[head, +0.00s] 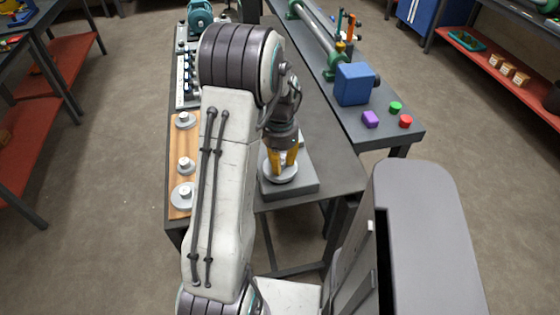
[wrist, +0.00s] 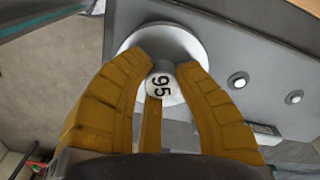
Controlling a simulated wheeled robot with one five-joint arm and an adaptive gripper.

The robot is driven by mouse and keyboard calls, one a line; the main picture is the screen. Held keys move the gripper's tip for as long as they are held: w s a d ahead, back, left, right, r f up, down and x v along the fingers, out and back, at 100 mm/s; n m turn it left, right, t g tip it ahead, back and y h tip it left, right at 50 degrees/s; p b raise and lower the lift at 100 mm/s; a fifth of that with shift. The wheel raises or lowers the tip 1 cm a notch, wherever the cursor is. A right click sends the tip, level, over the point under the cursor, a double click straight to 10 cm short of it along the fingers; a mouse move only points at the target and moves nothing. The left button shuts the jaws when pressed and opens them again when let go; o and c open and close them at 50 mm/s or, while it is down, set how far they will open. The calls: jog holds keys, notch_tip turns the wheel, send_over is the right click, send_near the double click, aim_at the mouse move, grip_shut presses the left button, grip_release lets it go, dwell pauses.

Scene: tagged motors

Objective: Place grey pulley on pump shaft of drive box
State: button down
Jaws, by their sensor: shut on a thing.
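The grey pulley (wrist: 170,38) is a round disc with a small hub tagged 95. My gripper (wrist: 165,68) has its yellow fingers shut around that hub. In the head view, the gripper (head: 284,165) points down with the pulley (head: 283,179) just below its fingertips. The drive box (head: 300,192) appears to be the low grey box under the pulley; it also fills the upper right of the wrist view (wrist: 262,55). Two small round pale ends and a dark label show on it there. The pump shaft is hidden, and I cannot tell whether the pulley touches the box.
A wooden board (head: 178,145) with several grey pulleys lies left of my arm. A blue box (head: 354,84), a purple block (head: 370,119), a green piece (head: 395,107) and a red piece (head: 405,121) stand on the right-hand bench. The bench front edge lies close to the grey box.

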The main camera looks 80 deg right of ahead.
jog(key=shift+f, duration=0.65)
jog(key=shift+f, duration=0.2)
jog(key=c, duration=1)
grip_release()
jog(key=shift+r, duration=0.1)
jog(key=shift+c, duration=0.2)
